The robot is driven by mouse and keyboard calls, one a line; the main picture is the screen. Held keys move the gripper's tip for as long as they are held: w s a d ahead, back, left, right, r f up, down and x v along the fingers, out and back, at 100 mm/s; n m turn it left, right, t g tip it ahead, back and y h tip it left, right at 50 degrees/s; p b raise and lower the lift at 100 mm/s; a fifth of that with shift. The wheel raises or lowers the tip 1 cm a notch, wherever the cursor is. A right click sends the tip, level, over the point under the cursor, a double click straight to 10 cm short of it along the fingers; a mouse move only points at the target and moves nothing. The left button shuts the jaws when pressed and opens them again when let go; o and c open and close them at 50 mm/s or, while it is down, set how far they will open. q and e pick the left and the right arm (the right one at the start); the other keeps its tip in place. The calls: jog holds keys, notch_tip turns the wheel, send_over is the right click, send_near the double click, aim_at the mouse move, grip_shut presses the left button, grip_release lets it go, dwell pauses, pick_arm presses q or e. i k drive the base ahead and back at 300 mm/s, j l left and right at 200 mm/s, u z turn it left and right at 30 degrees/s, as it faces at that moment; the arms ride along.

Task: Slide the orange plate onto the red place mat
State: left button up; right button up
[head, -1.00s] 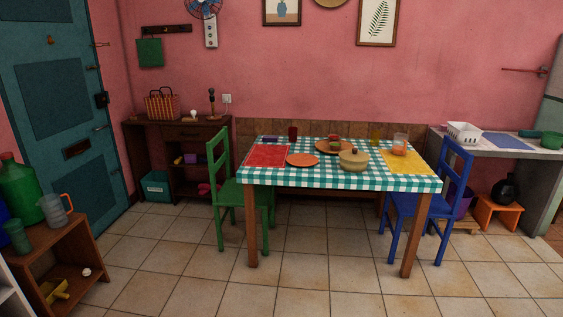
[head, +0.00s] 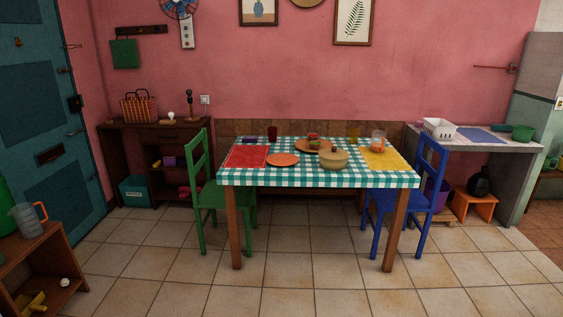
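The orange plate (head: 283,160) lies flat on the table with the teal and white checked cloth (head: 300,177). It is just right of the red place mat (head: 247,157), close to its right edge. I cannot tell from here whether the plate's rim touches the mat. The red mat lies flat at the table's left end, with nothing seen on it. Neither of my grippers shows in the head view.
A lidded pot (head: 334,160) stands right of the plate, with a brown round tray (head: 313,147) behind. A yellow mat (head: 382,159) lies at the right end. A green chair (head: 204,190) and a blue chair (head: 419,195) flank the table. The tiled floor in front is clear.

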aim_at(276, 160)
jog(key=i+j, duration=0.1)
jog(key=i, duration=0.65)
jog(key=i+j, duration=0.1)
jog(key=i, duration=0.65)
jog(key=i+z, duration=0.05)
